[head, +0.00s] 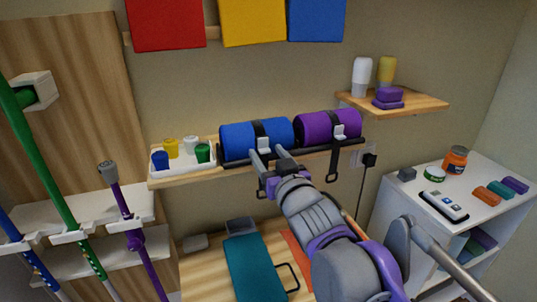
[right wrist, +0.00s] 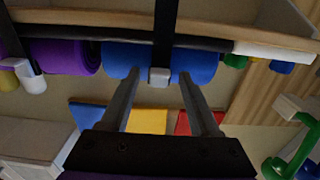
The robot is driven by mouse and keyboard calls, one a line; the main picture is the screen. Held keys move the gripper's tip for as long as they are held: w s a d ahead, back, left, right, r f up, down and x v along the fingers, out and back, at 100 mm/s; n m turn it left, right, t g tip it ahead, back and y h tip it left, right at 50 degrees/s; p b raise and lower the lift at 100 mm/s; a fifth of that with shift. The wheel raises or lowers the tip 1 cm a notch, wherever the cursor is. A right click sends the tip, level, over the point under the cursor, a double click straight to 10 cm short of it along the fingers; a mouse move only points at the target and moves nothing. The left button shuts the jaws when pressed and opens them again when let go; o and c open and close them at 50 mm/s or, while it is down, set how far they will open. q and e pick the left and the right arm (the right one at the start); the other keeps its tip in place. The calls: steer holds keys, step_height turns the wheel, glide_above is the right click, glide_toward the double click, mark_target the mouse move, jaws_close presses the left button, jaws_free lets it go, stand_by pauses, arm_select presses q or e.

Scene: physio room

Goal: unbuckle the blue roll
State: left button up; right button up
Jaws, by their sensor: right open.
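The blue roll (head: 236,139) lies on the wall shelf, with a dark strap (head: 260,129) around it and a pale grey buckle (head: 264,144) on its front. My right gripper (head: 268,153) is open in front of it, one finger on each side of the buckle. In the right wrist view the buckle (right wrist: 159,76) sits between the open fingertips (right wrist: 159,82), with the blue roll (right wrist: 120,58) and strap (right wrist: 163,30) behind. Whether the fingers touch the roll cannot be told. My left gripper is not in view.
A purple roll (head: 313,124) lies to the right, its strap end (head: 333,165) hanging down. A white tray (head: 184,165) with several cups stands left on the shelf. A dark rail (head: 236,163) runs along the front. A white cabinet (head: 482,172) stands at right.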

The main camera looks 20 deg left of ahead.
jaws_close()
stand_by(0.3)
